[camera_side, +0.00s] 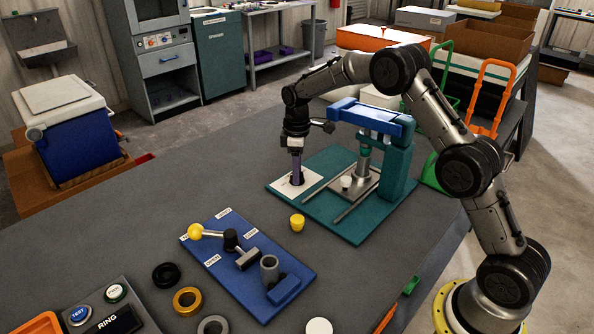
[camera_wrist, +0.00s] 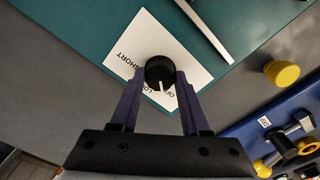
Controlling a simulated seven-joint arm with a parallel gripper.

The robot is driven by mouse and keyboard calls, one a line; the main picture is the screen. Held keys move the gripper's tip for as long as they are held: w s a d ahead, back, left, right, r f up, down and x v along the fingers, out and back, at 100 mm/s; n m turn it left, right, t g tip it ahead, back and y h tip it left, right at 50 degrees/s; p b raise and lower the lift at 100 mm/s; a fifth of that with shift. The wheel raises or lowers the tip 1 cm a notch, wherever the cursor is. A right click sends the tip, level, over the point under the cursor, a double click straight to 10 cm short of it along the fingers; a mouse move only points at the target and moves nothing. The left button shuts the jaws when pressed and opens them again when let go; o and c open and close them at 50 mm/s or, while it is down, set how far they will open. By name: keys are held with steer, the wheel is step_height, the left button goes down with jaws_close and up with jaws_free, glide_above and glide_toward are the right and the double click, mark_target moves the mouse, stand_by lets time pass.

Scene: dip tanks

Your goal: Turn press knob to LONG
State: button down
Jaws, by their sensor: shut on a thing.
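The press knob (camera_wrist: 160,70) is round and black with a white pointer mark. It sits on a white label plate (camera_wrist: 190,62), which also shows in the side view (camera_side: 312,180). The plate reads SHORT at the left; the lettering for LONG and OFF below the knob is partly hidden. The pointer aims down in the wrist view, close to the OFF lettering. My gripper (camera_wrist: 161,78) has its purple fingers on either side of the knob, shut on it. In the side view my gripper (camera_side: 296,178) points straight down and hides the knob.
The teal press (camera_side: 398,165) stands right of the plate on a teal base (camera_side: 350,232), with metal rails. A yellow knob-like piece (camera_side: 297,222) stands in front. A blue board (camera_side: 225,270) with a yellow-tipped lever (camera_side: 196,231) lies front left.

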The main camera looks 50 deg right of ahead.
steer(key=m, duration=1)
stand_by(0.5)
steer(key=shift+c, duration=1.9)
jaws_free()
steer(key=shift+r, duration=0.1)
step_height(320, 180, up, 14)
steer(key=shift+f, duration=0.2)
